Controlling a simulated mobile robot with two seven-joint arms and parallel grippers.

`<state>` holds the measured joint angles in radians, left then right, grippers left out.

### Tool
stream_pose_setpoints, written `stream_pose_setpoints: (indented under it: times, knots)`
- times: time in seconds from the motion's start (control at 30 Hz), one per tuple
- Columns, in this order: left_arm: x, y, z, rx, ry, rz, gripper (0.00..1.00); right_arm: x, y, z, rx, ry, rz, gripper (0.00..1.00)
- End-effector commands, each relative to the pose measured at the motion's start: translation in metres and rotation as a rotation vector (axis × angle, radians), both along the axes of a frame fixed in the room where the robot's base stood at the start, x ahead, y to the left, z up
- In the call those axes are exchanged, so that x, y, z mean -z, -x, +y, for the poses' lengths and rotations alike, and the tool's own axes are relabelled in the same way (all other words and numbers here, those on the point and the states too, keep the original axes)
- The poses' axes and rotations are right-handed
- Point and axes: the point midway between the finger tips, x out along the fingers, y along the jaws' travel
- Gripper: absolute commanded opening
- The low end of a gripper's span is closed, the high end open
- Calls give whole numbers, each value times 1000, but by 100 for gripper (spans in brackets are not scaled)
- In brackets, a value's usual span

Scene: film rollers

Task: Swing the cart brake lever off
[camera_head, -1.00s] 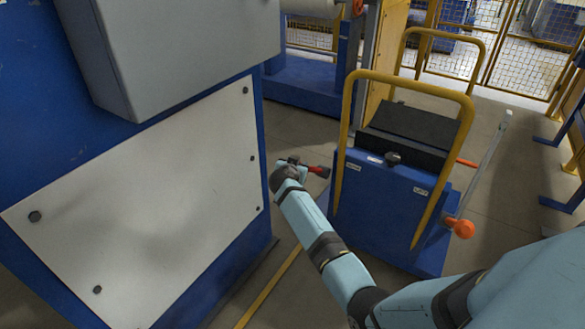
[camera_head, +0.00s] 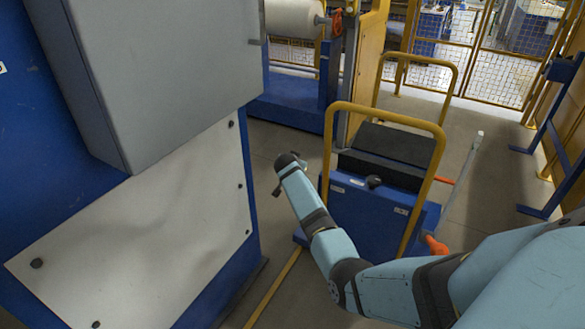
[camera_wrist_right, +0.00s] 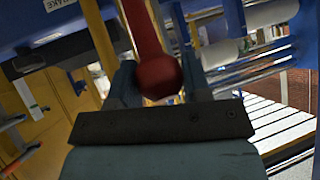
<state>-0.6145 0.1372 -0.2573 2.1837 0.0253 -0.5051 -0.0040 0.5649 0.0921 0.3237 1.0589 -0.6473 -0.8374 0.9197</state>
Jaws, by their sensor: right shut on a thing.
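The blue cart (camera_head: 360,215) with its yellow push handle (camera_head: 437,160) stands in the middle of the head view. My right gripper (camera_head: 278,187) is at the cart's left side, low and partly hidden by its own wrist. In the right wrist view, the red brake lever (camera_wrist_right: 143,25) runs down to a round red knob (camera_wrist_right: 158,76) between the fingers of my right gripper (camera_wrist_right: 160,85), which is shut on it. A label reading BRAKE (camera_wrist_right: 58,5) shows at the upper left. The lever is hidden in the head view. My left gripper is not in view.
A blue machine with a white panel (camera_head: 150,220) and grey cabinet (camera_head: 165,80) stands close on the left. A white roller (camera_head: 290,18) is behind. Yellow mesh fencing (camera_head: 495,75) closes the back.

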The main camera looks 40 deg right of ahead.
Motion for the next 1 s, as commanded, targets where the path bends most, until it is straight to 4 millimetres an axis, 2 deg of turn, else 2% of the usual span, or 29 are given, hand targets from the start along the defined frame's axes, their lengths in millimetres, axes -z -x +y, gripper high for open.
stream_pose_setpoints:
  times: [0.27, 0.3, 0.4, 0.77, 1.0]
  knots:
    - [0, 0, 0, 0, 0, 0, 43, -4, -1, -2, 2, 4, -6, 1]
    - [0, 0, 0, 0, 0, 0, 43, -4, -1, -2, 2, 4, -6, 51]
    - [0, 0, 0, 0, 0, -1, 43, -4, -1, -1, 1, 4, -5, 68]
    - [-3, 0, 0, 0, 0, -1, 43, -6, 3, 4, 1, 1, -2, 68]
    - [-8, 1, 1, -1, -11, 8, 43, -34, 27, 31, 0, 1, -4, 68]
